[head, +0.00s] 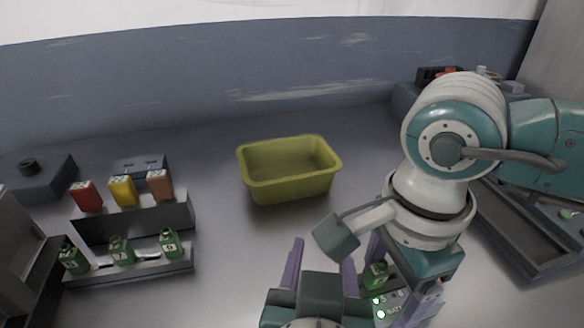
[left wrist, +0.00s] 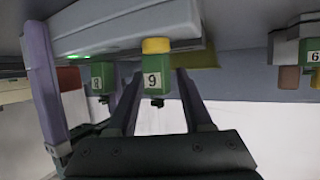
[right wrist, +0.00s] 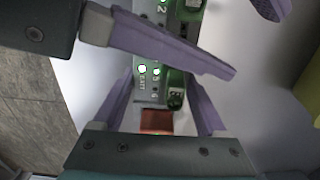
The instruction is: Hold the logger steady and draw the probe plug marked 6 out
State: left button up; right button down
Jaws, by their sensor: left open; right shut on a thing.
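The logger (head: 393,306) is a grey block with lit green dots at the lower right of the head view. My right gripper (right wrist: 160,108) is shut on it, one finger along each side. Its reddish end (right wrist: 157,122) shows between the fingers. In the upside-down left wrist view, a green plug (left wrist: 156,76) with a yellow collar carries a label that looks like 9, so 6 upright. It adjoins the logger (left wrist: 125,32). My left gripper (left wrist: 159,72) is open, fingers either side of this plug with gaps. Whether the plug is fully seated cannot be told.
Another green plug (left wrist: 103,78) sits beside it on the logger. An empty yellow-green bin (head: 290,190) stands mid-table. At left is a rack (head: 130,268) with green plugs, behind it red, yellow and brown blocks. A dark tray (head: 535,230) lies at right.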

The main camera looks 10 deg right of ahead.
pick_arm(q)
grip_shut()
dwell(0.8)
jog(key=shift+a+f, duration=0.1)
